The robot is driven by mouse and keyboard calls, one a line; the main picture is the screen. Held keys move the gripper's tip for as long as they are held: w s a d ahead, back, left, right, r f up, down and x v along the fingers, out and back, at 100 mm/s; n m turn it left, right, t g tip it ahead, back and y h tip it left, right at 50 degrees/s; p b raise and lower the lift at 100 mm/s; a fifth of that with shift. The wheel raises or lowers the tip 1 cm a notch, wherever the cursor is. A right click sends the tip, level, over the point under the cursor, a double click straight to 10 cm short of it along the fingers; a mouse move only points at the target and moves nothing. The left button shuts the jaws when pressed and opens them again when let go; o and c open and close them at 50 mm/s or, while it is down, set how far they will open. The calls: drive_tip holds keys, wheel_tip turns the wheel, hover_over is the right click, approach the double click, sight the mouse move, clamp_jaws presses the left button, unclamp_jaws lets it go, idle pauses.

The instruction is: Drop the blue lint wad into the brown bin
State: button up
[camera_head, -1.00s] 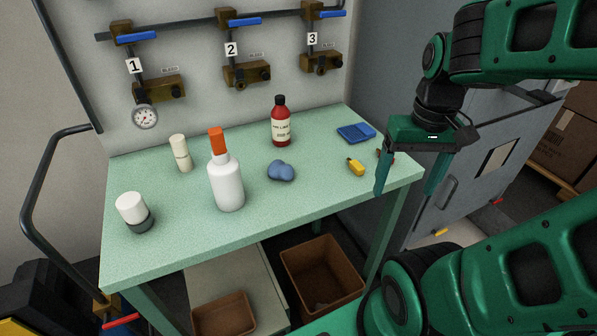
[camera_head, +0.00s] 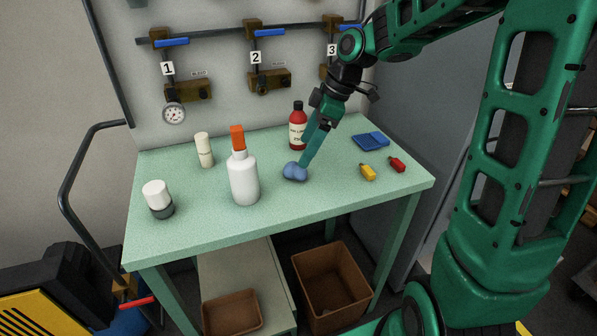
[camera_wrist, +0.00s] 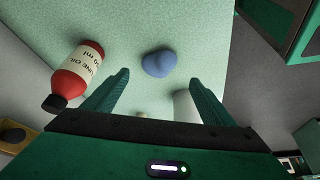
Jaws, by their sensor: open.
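The blue lint wad (camera_head: 295,172) lies on the pale green table (camera_head: 200,225), right of the white bottle with the orange cap. My gripper (camera_head: 304,163) points down at the wad from behind and above in the head view. In the wrist view my gripper (camera_wrist: 160,88) has its two fingers spread wide, with nothing between them. The wad (camera_wrist: 159,63) shows there just beyond the fingertips, roughly centred between them. The brown bin (camera_head: 331,281) stands on the floor beneath the table's front right part, its top open.
A red bottle (camera_head: 297,128) stands close behind the wad, beside my gripper; it also shows in the wrist view (camera_wrist: 78,72). The white bottle (camera_head: 243,180) stands left. Yellow (camera_head: 368,172) and red (camera_head: 397,164) small items and a blue tray (camera_head: 370,141) lie right. A shallow brown tray (camera_head: 232,312) sits below.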

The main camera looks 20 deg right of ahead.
sight(295, 170)
drive_tip(key=shift+d+x, duration=0.2)
drive_tip(key=shift+x, duration=1.7)
drive_tip(key=shift+d+x, duration=0.15)
drive_tip(key=shift+x, duration=1.8)
drive_tip(key=shift+w+f, duration=0.1)
drive_tip(key=shift+c, duration=0.4)
drive_tip(key=c, duration=1.1)
